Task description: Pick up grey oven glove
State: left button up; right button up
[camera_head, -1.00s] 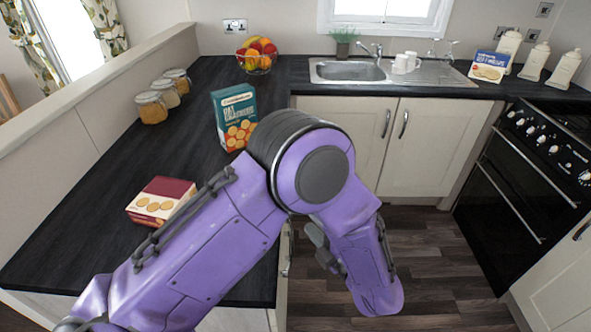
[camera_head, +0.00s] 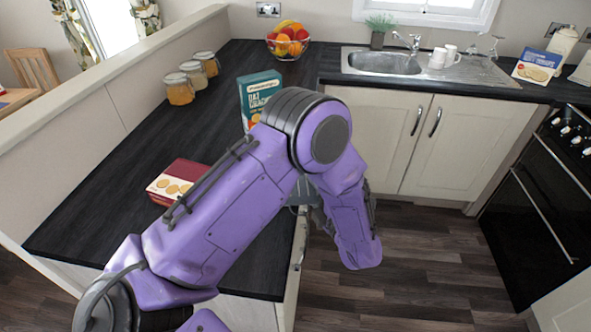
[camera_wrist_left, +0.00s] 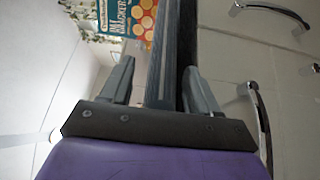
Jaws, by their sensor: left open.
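I cannot make out a grey oven glove in either view. My left gripper (camera_wrist_left: 160,70) is open in the left wrist view, its two grey fingers apart. The dark worktop edge shows in the gap between them, and I cannot tell whether the fingers touch it. In the head view my purple left arm reaches over the worktop to its edge above the floor. It hides part of the worktop and most of the gripper; a small grey part (camera_head: 303,191) shows beside the forearm, and I cannot tell what it is. My right gripper is not in view.
On the dark worktop (camera_head: 110,180) stand a teal cracker box (camera_head: 258,92), a red box (camera_head: 175,182), several jars (camera_head: 181,90) and a fruit bowl (camera_head: 288,42). A sink (camera_head: 385,63) and cupboards (camera_head: 460,150) are behind. The oven (camera_head: 535,215) is right; floor between is clear.

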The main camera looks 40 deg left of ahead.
pick_arm(q)
jog(key=shift+w+a+f, duration=0.1)
jog(key=shift+w+a, duration=0.05)
jog(key=shift+a, duration=0.05)
jog(key=shift+d, duration=0.1)
jog(key=c, duration=1.1)
